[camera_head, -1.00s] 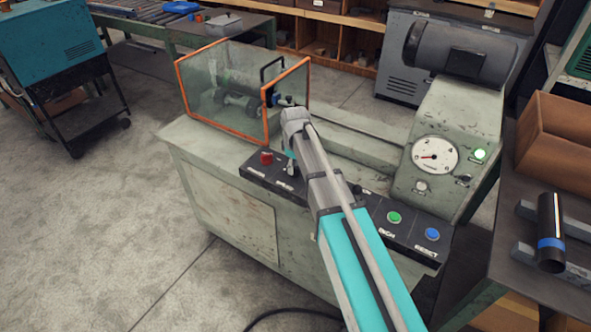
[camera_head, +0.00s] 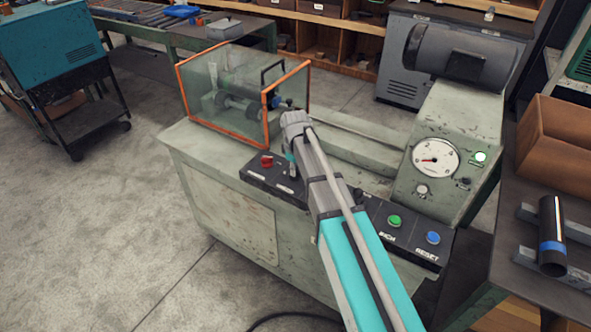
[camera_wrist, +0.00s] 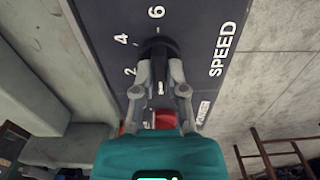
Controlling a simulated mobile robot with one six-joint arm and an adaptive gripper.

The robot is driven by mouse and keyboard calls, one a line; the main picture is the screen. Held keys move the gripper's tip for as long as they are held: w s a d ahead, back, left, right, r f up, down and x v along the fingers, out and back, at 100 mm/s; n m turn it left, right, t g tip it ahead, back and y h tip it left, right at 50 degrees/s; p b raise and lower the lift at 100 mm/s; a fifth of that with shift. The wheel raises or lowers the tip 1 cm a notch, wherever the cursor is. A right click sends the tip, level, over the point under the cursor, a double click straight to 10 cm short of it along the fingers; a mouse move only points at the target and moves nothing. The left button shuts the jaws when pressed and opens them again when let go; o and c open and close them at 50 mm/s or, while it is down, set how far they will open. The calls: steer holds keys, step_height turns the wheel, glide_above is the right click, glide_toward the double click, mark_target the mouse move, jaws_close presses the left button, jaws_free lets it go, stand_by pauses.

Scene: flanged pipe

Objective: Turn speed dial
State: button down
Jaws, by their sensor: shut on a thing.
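The speed dial (camera_wrist: 158,47) is a black knob on the dark control panel, seen in the wrist view beside the word SPEED. The numbers 2, 4 and 6 run around it, and a pale mark on it points towards the 6. My gripper (camera_wrist: 159,72) is shut on the dial, one finger on each side. In the head view my gripper (camera_head: 291,172) reaches down onto the left part of the panel (camera_head: 258,182), and my arm hides the dial there.
A red knob (camera_head: 267,162) sits close beside my gripper. A green button (camera_head: 394,221) and a blue RESET button (camera_head: 433,238) are further right. An orange-framed clear guard (camera_head: 222,133) stands behind the panel.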

steer(key=shift+m, duration=0.5)
steer(key=m, duration=1)
steer(key=shift+s+m, duration=0.1)
steer(key=shift+m, duration=0.3)
steer(key=c, duration=0.7)
jaws_free()
steer(key=shift+n, duration=0.4)
